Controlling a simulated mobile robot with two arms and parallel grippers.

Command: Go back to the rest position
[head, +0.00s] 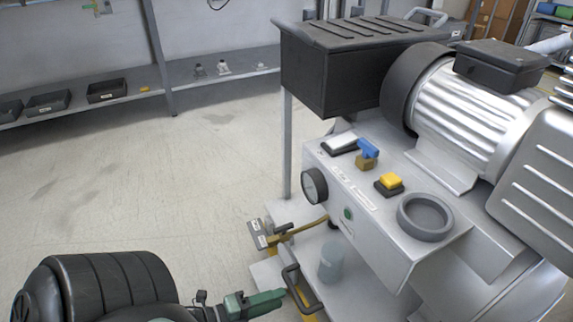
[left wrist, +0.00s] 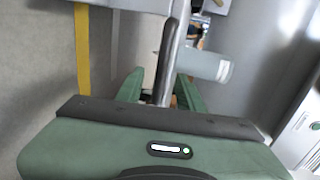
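The dental compressor has a grey panel (head: 375,225) with a round gauge (head: 314,186), a blue-handled valve (head: 367,152) and a yellow button (head: 390,182). My left gripper (head: 281,296), green, is at the bottom of the head view, beside a black bent handle (head: 301,290) low on the compressor. In the left wrist view the green fingers (left wrist: 160,92) stand apart. The dark bar of the handle (left wrist: 171,45) runs up between them, with a gap visible at its left. Whether a finger touches it cannot be told. My right gripper is not in view.
A clear cylinder (head: 331,262) stands just right of the handle; it also shows in the left wrist view (left wrist: 206,66). A brass-coloured lever (head: 298,229) is above the handle. A shelf with black bins (head: 107,91) lines the back wall. Open floor (head: 150,170) lies at left.

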